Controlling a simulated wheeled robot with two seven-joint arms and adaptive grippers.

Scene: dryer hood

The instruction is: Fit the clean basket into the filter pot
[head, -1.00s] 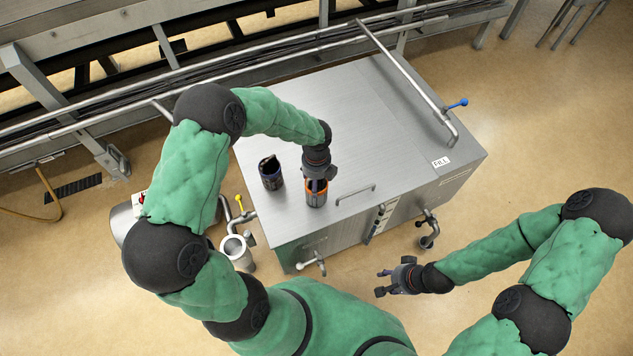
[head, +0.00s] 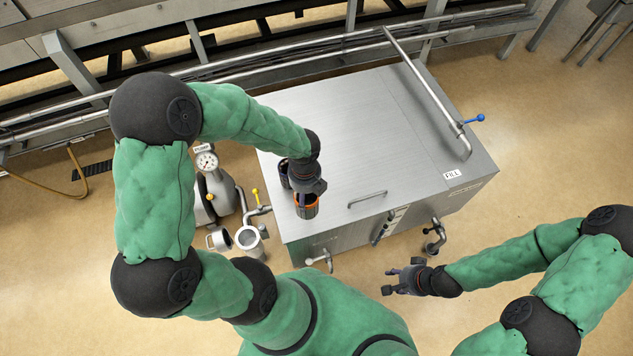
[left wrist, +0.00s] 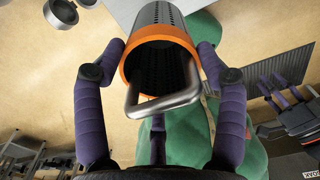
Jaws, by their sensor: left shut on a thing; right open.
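The clean basket (head: 306,210), a perforated dark metal cylinder with an orange rim and a bail handle, hangs from my left gripper (head: 308,188). In the left wrist view its orange rim (left wrist: 130,62) and handle (left wrist: 165,105) lie between the purple fingers, with floor behind the basket. In the head view it shows over the tank's front left part, apparently raised. The filter pot (head: 250,241), a grey open cylinder, stands at the tank's front left corner, left of and below the basket in the picture. My right gripper (head: 390,281) is open and empty in front of the tank.
A round grey part (head: 219,240) sits beside the pot. A pump with a gauge (head: 206,161) and a yellow-handled valve (head: 255,194) stand left of the tank.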

